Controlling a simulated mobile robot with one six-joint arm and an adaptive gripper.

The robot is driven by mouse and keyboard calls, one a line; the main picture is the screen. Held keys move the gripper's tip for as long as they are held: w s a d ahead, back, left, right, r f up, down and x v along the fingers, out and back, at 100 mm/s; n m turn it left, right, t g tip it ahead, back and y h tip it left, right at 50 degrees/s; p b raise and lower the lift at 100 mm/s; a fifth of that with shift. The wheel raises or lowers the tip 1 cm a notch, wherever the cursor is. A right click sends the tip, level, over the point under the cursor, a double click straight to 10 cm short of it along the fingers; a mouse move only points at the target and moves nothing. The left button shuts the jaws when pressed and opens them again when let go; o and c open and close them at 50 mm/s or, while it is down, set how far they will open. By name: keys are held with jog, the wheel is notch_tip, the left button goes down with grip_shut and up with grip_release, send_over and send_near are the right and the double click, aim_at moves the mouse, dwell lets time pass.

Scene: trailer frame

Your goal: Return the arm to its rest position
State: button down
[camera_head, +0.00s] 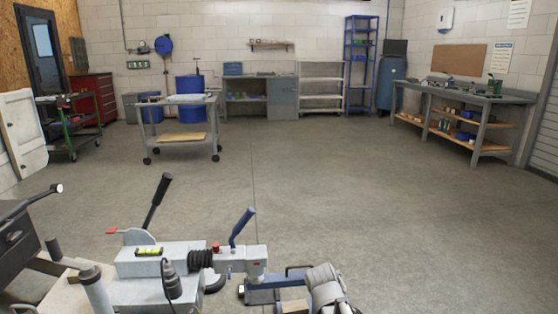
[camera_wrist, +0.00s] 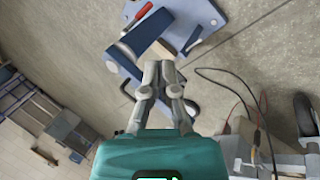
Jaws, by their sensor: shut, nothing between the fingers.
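My gripper (camera_wrist: 160,68) shows in the wrist view with its two grey fingers together and nothing between them. Its teal body fills the bottom middle of that view. Beyond the fingertips is a blue part (camera_wrist: 147,32) on a pale blue-grey plate (camera_wrist: 205,16), with a red-ended handle (camera_wrist: 140,14) near the top. I cannot tell whether the fingertips touch the blue part. In the head view a grey rounded part at the bottom, right of centre, looks like my arm; my fingers cannot be made out there.
The trailer coupling (camera_head: 180,262) with black lever (camera_head: 157,200), yellow level (camera_head: 149,252) and blue handle (camera_head: 242,227) spans the lower left. Loose cables (camera_wrist: 247,98) hang at right in the wrist view. A wheeled cart (camera_head: 181,137) and workbench (camera_head: 470,94) stand farther back. Middle floor is clear.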

jog(key=s+d+f+m+g+y, duration=0.1)
jog(key=s+m+g+y, duration=0.25)
jog(key=s+m, duration=0.55)
notch_tip(320, 180, up, 38)
jog(key=p, duration=3.8)
jog(key=shift+f+p, duration=0.15)
jog(key=shift+p, duration=0.15)
